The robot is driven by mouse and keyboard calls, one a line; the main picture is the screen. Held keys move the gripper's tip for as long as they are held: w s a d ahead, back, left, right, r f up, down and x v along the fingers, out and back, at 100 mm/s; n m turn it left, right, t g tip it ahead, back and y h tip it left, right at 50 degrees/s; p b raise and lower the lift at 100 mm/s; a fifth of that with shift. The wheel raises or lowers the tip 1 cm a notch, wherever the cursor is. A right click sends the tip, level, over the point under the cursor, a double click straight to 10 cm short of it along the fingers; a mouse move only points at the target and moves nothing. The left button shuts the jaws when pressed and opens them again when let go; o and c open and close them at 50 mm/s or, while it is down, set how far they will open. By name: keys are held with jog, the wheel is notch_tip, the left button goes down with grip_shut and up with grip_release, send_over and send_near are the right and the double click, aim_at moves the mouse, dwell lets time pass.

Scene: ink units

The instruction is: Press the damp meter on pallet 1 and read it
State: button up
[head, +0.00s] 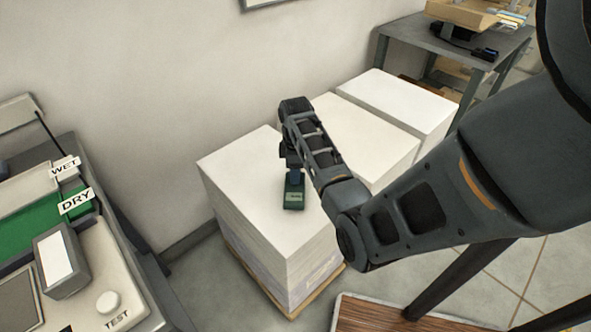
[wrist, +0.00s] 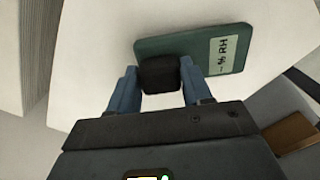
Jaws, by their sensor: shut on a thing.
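The damp meter (head: 293,199) is a small dark green block on the white top of the nearest paper stack (head: 240,165). In the wrist view the meter (wrist: 185,50) lies against the white sheet, with a pale display (wrist: 222,55). Dark marks show on the display, turned sideways and too small to read surely. My gripper (wrist: 159,76) is shut on the meter's black grip, one blue finger on each side. In the head view my gripper (head: 294,172) stands directly above the meter. No pallet number shows.
Two more white stacks (head: 365,135) (head: 410,100) stand behind. A grey table (head: 465,50) with a tray stands at the back right. At left, a bench has WET (head: 65,168) and DRY (head: 76,202) signs and a TEST button (head: 108,302). The wall is close behind.

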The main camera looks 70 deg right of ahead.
jog(key=shift+f, duration=0.6)
dwell(2.6)
jog(key=shift+r, duration=0.1)
notch_tip(320, 180, up, 7)
jog(key=p, duration=0.7)
jog(key=shift+p, duration=0.3)
dwell(1.0)
